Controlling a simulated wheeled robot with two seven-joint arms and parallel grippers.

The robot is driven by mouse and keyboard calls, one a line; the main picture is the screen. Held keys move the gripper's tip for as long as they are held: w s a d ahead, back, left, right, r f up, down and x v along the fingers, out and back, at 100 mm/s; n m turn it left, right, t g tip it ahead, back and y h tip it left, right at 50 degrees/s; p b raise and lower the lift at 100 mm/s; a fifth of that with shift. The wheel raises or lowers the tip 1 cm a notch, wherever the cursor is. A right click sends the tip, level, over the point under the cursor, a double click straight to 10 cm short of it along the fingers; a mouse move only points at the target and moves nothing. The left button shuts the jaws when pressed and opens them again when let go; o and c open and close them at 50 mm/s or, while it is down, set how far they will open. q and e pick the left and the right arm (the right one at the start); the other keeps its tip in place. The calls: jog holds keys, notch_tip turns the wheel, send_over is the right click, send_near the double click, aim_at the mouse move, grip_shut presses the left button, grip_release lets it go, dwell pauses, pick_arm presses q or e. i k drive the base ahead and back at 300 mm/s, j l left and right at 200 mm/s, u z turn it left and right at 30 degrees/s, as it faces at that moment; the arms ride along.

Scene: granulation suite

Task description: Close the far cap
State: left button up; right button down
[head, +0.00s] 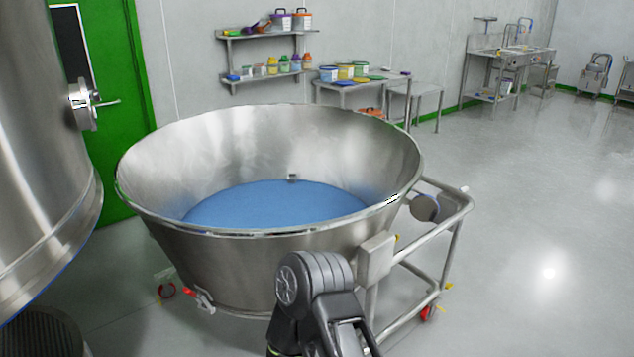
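I cannot tell for certain which part is the far cap. A round grey disc (425,207) sits at the right side of the large steel bowl (215,265), by the cart's frame, partly behind a rail. A round steel fitting with a lever (85,106) stands out from the steel vessel (40,180) at the left. The bowl is open at the top and holds blue material (275,205). A dark jointed part of my arm shows at bottom centre, in front of the bowl. No gripper fingers are in view.
The bowl rides on a wheeled cart with a tubular handle frame (455,225) at the right. A green door (115,110) is behind the vessel. A wall shelf (265,75) and a table (385,80) with containers stand at the back. The floor at the right is clear.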

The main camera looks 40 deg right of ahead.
aim_at(423, 207)
jog(key=z, duration=2)
jog(key=i+u, duration=0.25)
jog(key=i+l+u, duration=0.25)
jog(key=i+j, duration=0.05)
jog(key=j, duration=0.05)
